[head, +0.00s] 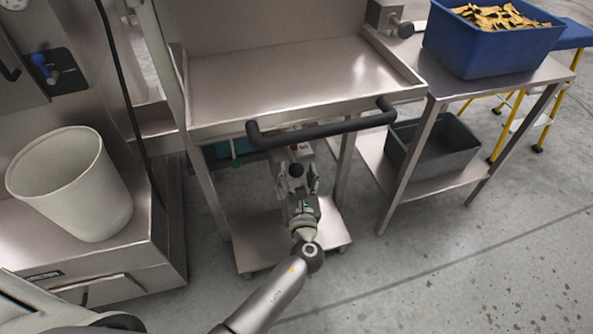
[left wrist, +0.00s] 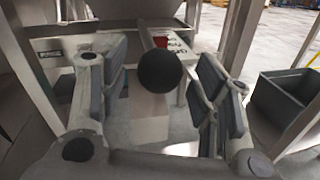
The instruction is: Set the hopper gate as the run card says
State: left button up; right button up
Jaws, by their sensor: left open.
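A dark round knob (left wrist: 160,70) on a pale rod sits between the fingers in the left wrist view, with gaps on both sides. It appears to be the gate handle, under a steel body. Behind it is a white plate (left wrist: 178,48) with a red patch and partly hidden lettering. My left gripper (head: 297,168) is open below the front edge of the steel tray (head: 300,82). In the head view the knob cannot be made out clearly. No readable run card shows. My right gripper is not in view.
A dark bar handle (head: 325,124) crosses just above my gripper. A white bin (head: 72,185) stands left. At right, a steel bench (head: 490,78) bears a blue crate (head: 485,48) of chips, with a dark grey crate (head: 432,150) below. The floor at lower right is clear.

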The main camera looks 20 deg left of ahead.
pick_arm(q)
jog(key=shift+x, duration=0.85)
jog(key=shift+c, duration=0.5)
grip_shut()
